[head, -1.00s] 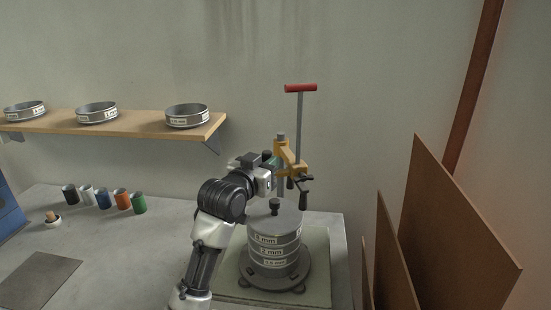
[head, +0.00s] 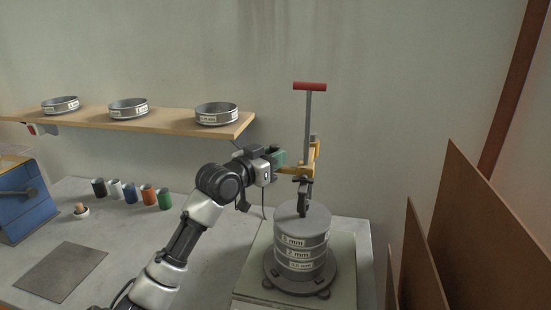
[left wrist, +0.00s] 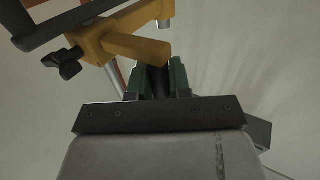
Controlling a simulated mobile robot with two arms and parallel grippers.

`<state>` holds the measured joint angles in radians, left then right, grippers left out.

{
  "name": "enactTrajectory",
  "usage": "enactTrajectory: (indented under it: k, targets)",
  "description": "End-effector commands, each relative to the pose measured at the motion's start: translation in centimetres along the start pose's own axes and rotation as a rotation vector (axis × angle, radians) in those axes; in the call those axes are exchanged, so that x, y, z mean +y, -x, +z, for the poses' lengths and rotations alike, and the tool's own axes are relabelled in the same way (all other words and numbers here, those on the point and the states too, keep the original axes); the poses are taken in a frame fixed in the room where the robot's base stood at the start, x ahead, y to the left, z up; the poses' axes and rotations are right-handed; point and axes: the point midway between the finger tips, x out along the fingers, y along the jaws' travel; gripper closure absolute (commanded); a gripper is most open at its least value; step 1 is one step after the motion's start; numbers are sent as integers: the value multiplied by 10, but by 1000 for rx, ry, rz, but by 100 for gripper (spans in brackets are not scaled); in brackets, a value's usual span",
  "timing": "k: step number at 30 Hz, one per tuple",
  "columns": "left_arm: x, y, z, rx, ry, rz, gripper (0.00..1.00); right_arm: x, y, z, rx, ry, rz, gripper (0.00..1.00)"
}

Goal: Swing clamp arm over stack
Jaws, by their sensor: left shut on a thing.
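The sieve stack (head: 300,250), grey rings with white mm labels under a lid, stands on a round base. The yellow clamp arm (head: 315,158) stands above and behind it, with a tall grey rod topped by a red crossbar (head: 310,86). A dark foot (head: 304,194) hangs in front of the lid's knob in the head view; whether they touch I cannot tell. My left gripper (head: 281,157), with green fingertips, is shut on the clamp arm from the left. In the left wrist view the yellow arm (left wrist: 135,45) passes above the fingertips. My right gripper is out of view.
A wooden shelf (head: 150,125) with several sieves runs along the wall. Several coloured cups (head: 148,193), a grey mat (head: 62,271) and a blue box-like device (head: 20,198) are on the left. Brown boards (head: 480,230) stand upright at the right.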

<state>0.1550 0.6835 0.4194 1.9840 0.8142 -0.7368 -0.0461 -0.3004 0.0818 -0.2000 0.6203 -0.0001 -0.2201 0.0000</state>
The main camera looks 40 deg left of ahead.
Motion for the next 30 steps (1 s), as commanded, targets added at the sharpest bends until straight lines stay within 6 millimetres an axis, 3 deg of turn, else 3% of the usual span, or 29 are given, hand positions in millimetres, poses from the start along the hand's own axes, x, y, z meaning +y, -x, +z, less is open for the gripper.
enactTrajectory:
  k: [1,7,8,12,23,30]
  targets:
    - [-2,1,-7,16,-4,-6,100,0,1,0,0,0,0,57]
    - [-3,1,-8,17,-4,-7,100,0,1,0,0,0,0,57]
    - [-3,1,-8,17,-4,-7,78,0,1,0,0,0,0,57]
    - [-2,1,-8,18,-4,-6,57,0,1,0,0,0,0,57]
    - [-2,7,-2,9,-3,-4,57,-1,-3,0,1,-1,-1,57]
    - [-2,49,2,8,-5,-5,57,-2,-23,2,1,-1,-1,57]
